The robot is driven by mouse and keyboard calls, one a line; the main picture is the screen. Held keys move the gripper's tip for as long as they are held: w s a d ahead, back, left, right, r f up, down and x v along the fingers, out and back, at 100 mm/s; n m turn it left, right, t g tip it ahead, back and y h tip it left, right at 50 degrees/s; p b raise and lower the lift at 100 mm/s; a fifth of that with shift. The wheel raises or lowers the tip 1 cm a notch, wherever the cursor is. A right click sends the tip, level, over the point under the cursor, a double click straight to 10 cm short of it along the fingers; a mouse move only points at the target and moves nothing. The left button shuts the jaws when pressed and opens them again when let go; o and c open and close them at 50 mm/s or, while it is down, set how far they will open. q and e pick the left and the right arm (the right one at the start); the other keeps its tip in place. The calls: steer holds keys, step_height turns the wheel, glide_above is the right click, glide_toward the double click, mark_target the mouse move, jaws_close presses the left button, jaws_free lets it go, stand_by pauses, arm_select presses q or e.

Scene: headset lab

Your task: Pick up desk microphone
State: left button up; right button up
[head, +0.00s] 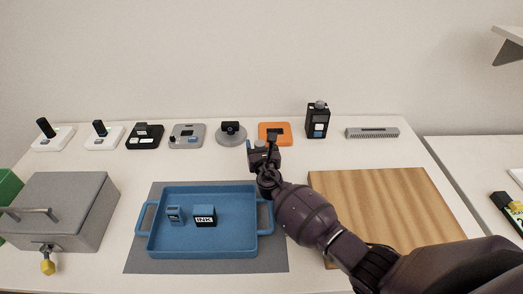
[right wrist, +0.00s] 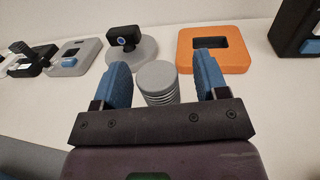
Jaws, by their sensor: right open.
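A short grey cylinder with a ribbed side (right wrist: 158,78) stands between my right fingertips in the right wrist view, and it looks like the desk microphone. Its lower part is hidden behind the gripper body. My right gripper (right wrist: 164,82) is open, with one blue finger on each side of the cylinder and a gap visible at both sides. In the head view the right gripper (head: 265,147) is over the middle of the table, in front of the orange frame, and the cylinder cannot be made out there. My left gripper is not in view.
Behind the gripper stand a round-based webcam (head: 231,131), an orange frame (head: 283,128) and a black boxy device (head: 317,121). A wooden board (head: 380,190) lies right.

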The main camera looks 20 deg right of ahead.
steer(key=shift+s+a, duration=0.1)
steer(key=shift+c, duration=0.2)
steer(key=c, duration=1)
steer(key=shift+r, duration=0.1)
